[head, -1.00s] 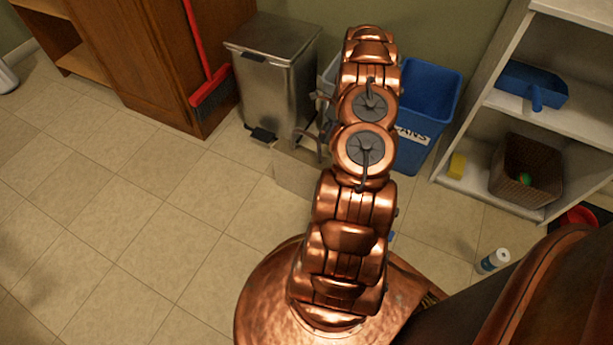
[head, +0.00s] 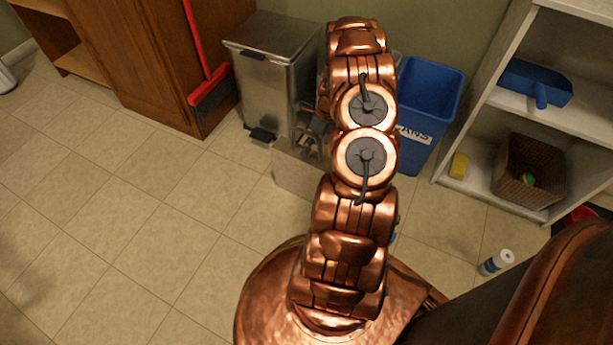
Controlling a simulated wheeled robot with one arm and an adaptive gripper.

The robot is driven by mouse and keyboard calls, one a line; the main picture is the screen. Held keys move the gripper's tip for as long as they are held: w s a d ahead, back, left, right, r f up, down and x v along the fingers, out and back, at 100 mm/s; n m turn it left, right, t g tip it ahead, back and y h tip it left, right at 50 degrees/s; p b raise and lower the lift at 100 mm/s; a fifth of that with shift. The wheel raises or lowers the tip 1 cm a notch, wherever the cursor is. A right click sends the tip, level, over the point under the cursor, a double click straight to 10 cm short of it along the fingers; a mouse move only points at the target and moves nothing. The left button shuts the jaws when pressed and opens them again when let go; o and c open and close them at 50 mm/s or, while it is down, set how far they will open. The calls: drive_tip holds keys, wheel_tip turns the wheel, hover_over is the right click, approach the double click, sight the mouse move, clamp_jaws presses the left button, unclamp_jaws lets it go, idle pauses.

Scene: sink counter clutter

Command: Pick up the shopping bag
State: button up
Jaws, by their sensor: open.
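A tan, box-shaped thing that looks like a paper shopping bag (head: 296,174) stands on the floor in front of the steel bin. My arm hides its right part, and I cannot see its whole outline. My gripper (head: 307,142) is at the bag's top, left of my arm, and is partly hidden behind the arm. Its dark fingers look open. I cannot tell whether they touch the bag or are around its edge.
A steel pedal bin (head: 275,80) stands close behind the bag. A blue recycling bin (head: 425,110) is right of my arm. White shelves (head: 470,150) stand at the right, and a spray can or bottle (head: 496,262) is on the floor. The left floor is clear.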

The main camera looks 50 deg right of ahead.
sight(306, 166)
drive_tip(key=x, duration=0.3)
drive_tip(key=shift+a+f+b, duration=0.15)
drive_tip(key=shift+f+b, duration=0.2)
drive_tip(key=c, duration=1.6)
